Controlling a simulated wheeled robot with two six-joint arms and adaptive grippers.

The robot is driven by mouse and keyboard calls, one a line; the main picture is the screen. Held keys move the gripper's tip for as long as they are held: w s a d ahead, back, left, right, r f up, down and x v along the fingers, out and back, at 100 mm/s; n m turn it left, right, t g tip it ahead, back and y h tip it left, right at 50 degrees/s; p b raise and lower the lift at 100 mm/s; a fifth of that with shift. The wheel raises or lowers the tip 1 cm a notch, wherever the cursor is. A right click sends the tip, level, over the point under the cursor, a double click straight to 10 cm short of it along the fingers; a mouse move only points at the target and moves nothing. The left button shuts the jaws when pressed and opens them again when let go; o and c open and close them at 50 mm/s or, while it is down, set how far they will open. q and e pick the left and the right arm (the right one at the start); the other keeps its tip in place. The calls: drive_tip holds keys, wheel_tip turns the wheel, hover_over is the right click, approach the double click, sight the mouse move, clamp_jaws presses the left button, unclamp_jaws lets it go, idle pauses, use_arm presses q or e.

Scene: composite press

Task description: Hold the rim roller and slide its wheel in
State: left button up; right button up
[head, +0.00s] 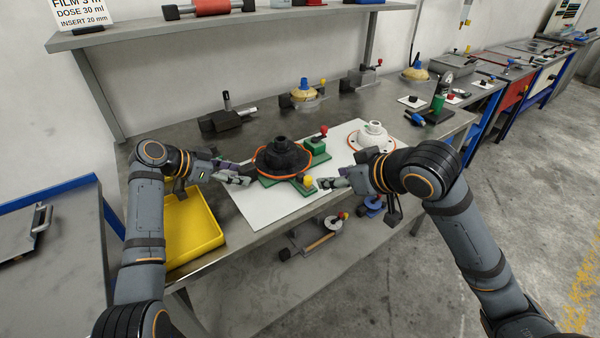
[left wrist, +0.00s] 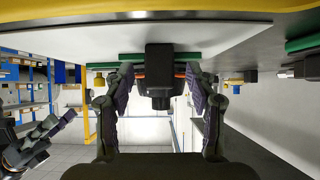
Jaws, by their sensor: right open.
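A black stepped round part (head: 282,156) with an orange rim sits on a green fixture (head: 268,181) on a white mat. A green block with a red knob (head: 323,131) stands behind it to the right, and a yellow knob (head: 308,181) is at its front. I cannot tell which part is the roller's wheel. My left gripper (head: 244,180) is just left of the black part. In the left wrist view its fingers (left wrist: 162,90) are apart, with a black body (left wrist: 159,65) beyond or between them and gaps each side. My right gripper (head: 324,183) is open and empty, right of the yellow knob.
A white flanged part (head: 372,138) stands at the mat's right. A yellow tray (head: 193,232) lies beneath my left arm. A black tool (head: 228,118) and other devices line the bench's back. A shelf (head: 230,24) hangs above.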

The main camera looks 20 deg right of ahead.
use_arm(q)
drive_tip(key=v, duration=1.2)
drive_tip(key=shift+s+f, duration=0.1)
